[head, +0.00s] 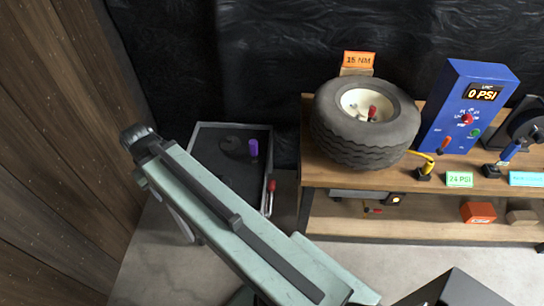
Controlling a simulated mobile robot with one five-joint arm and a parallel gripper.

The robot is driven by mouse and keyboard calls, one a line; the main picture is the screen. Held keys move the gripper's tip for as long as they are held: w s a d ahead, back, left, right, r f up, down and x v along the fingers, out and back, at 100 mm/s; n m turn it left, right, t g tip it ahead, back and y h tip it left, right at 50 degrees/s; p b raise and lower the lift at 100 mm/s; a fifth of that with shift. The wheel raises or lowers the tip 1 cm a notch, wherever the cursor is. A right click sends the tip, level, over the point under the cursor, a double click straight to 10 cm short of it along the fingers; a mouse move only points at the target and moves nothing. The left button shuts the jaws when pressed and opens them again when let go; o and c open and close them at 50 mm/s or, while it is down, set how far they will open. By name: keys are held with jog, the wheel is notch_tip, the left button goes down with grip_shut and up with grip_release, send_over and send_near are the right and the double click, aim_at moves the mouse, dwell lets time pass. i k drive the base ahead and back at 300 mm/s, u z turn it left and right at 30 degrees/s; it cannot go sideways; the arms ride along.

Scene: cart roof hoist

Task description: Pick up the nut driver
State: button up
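A red-handled tool with a pale metal shaft (271,186) leans at the right edge of a dark grey tray (200,127) on the floor; it may be the nut driver. A purple-handled piece (253,148) stands upright in the tray. Another red piece (372,112) sits at the hub of the wheel (345,140) on the bench. A small red and yellow tool lies on the lower shelf (373,210). I cannot tell for sure which is the nut driver.
The wooden bench (330,176) holds the wheel, a blue pressure box (465,105) reading 0 PSI, and an orange 15 NM sign (359,59). An orange box (478,212) sits on its lower shelf. A wood wall stands left. Pale floor shows between tray and bench.

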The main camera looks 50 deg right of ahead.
aim_at(253, 144)
jog(key=u, duration=0.15)
jog(key=i, duration=0.9)
jog(key=z, duration=0.05)
